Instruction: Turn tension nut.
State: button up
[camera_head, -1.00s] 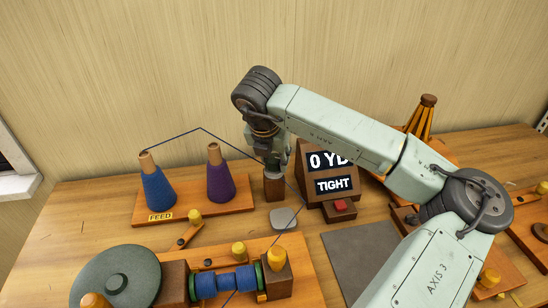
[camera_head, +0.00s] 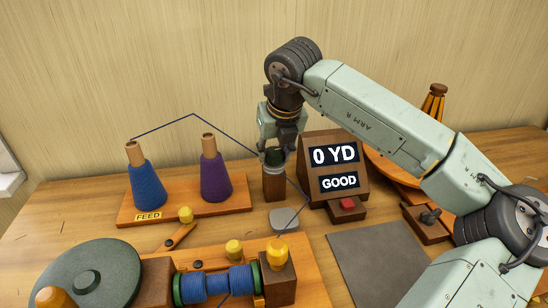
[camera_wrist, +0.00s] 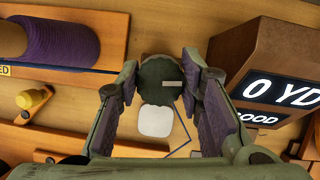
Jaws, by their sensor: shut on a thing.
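The tension nut is a dark green scalloped knob (camera_wrist: 158,78) with a pale mark, on top of a wooden post (camera_head: 274,184). My gripper (camera_head: 274,152) points down over the post and is shut on the nut, with a finger on either side in the wrist view. In the head view the fingers hide part of the nut (camera_head: 275,158). The dark thread runs past the post. The display box (camera_head: 335,168) to the right reads "0 YD" and "GOOD".
A blue cone (camera_head: 146,185) and a purple cone (camera_head: 215,177) stand on the feed board at left. A grey rounded pad (camera_head: 284,220) lies in front of the post. The winder with its blue spool (camera_head: 217,284) is at the front. A grey mat (camera_head: 375,260) is clear.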

jog(key=shift+n+y, duration=0.3)
jog(key=shift+n, duration=0.3)
jog(key=o, duration=1.2)
jog(key=shift+c, duration=0.2)
jog(key=shift+r, duration=0.1)
jog(key=v, duration=1.2)
jog(key=shift+w, duration=0.2)
